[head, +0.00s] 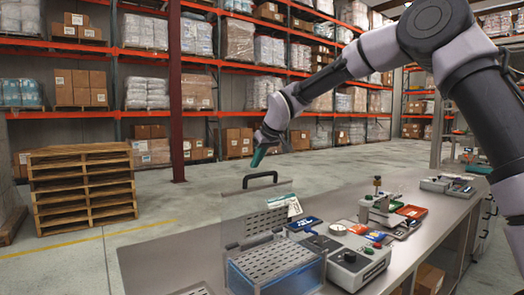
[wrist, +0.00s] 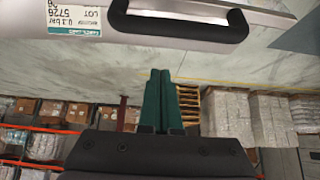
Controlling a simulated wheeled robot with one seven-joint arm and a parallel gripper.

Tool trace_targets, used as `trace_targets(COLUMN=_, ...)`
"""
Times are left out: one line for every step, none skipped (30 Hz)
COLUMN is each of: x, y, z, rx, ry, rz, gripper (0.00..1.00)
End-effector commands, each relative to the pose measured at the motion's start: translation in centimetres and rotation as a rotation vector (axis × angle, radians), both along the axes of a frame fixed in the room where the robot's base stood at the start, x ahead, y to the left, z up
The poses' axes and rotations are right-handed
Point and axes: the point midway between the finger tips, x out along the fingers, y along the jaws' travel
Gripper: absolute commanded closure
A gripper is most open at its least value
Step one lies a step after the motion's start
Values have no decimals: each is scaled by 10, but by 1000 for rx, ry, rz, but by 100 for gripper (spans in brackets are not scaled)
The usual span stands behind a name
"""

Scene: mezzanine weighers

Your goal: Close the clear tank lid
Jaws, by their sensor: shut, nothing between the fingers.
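The clear tank (head: 292,275) stands at the front of the bench, bluish, with a perforated metal rack in its top. Its clear lid appears raised behind it, very hard to make out against the floor. The lid's black handle (head: 260,180) and a white-green label (head: 287,204) show best. In the wrist view the handle (wrist: 180,28) and label (wrist: 74,18) are at the top. My gripper (head: 258,160) has teal fingers, shut and empty, just above the handle in the head view. The fingertips (wrist: 160,72) look apart from the handle in the wrist view.
A perforated plate (head: 265,222) stands behind the tank. Stacked pallets (head: 82,185) and shelving stand beyond on the floor.

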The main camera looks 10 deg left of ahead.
Motion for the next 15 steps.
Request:
trace_targets(x=-7, y=-11, z=0, rx=-2, ry=-1, rz=-3, gripper=100)
trace_targets(x=-10, y=-14, z=-2, rx=-3, ry=-2, rz=-2, gripper=100)
trace_targets(x=-14, y=-18, z=-3, rx=-3, ry=-2, rz=-2, gripper=100)
trace_targets(x=-16, y=-20, z=-4, rx=-3, ry=-2, rz=-2, gripper=100)
trace_targets(x=-18, y=-22, z=-5, rx=-2, ry=-2, rz=-2, gripper=100)
trace_targets(x=-20, y=-24, z=-7, rx=-2, ry=-1, rz=-1, gripper=100)
trace_targets(x=-22, y=-26, z=-7, rx=-1, ry=0, rz=-2, gripper=100)
trace_targets(x=-23, y=-27, z=-8, rx=-1, ry=0, rz=-3, gripper=100)
trace_targets(x=-24, y=-28, z=-8, rx=-1, ry=0, rz=-3, gripper=100)
trace_targets(x=-24, y=-29, z=-9, rx=-1, ry=0, rz=-3, gripper=100)
trace_targets(x=-25, y=-29, z=-9, rx=0, ry=0, rz=-3, gripper=100)
trace_targets(x=-25, y=-30, z=-9, rx=0, ry=0, rz=-3, gripper=100)
trace_targets(x=-25, y=-30, z=-9, rx=0, ry=0, rz=-3, gripper=100)
trace_targets(x=-25, y=-30, z=-9, rx=0, ry=0, rz=-3, gripper=100)
trace_targets(x=-25, y=-30, z=-9, rx=0, ry=0, rz=-3, gripper=100)
